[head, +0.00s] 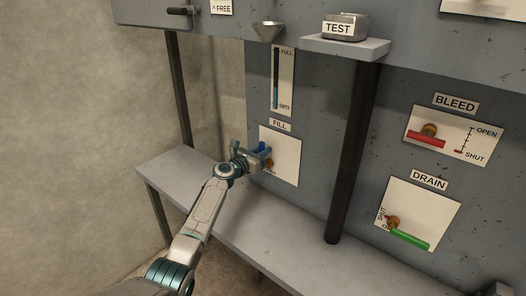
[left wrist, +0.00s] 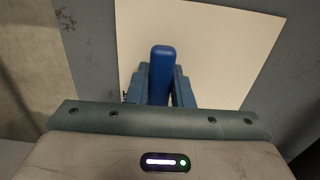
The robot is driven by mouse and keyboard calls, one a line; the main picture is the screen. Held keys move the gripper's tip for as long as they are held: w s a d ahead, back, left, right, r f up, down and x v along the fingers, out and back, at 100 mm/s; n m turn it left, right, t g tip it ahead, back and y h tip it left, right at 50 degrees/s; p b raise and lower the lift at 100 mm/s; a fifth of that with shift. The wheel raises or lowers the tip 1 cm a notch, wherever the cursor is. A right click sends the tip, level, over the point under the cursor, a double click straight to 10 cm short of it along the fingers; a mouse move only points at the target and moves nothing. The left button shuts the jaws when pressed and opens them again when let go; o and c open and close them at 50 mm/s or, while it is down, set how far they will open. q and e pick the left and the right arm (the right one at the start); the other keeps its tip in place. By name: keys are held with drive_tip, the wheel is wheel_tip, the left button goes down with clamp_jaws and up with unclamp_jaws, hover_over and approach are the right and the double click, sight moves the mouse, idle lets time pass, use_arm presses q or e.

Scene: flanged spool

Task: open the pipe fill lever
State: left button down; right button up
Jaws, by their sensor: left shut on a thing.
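The blue fill lever (head: 259,147) is on a white plate (head: 286,165) under the FILL label (head: 280,125) in the head view. My left gripper (head: 262,153) is at the lever, and its arm comes up from the lower left. In the left wrist view the blue lever (left wrist: 162,72) stands between the two fingers of my left gripper (left wrist: 160,88), which is shut on it. The gripper covers part of the lever and of the plate's markings. The brass pivot (head: 268,164) shows just below the gripper. My right gripper is not in view.
A grey shelf (head: 250,219) runs below the panel. A dark post (head: 352,150) stands right of the fill plate. The red BLEED lever (head: 427,141) and green DRAIN lever (head: 410,239) are farther right. A level gauge (head: 283,80) is above the FILL label.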

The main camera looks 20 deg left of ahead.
use_arm(q)
drive_tip(key=c, duration=1.3)
unclamp_jaws()
drive_tip(key=v, duration=1.1)
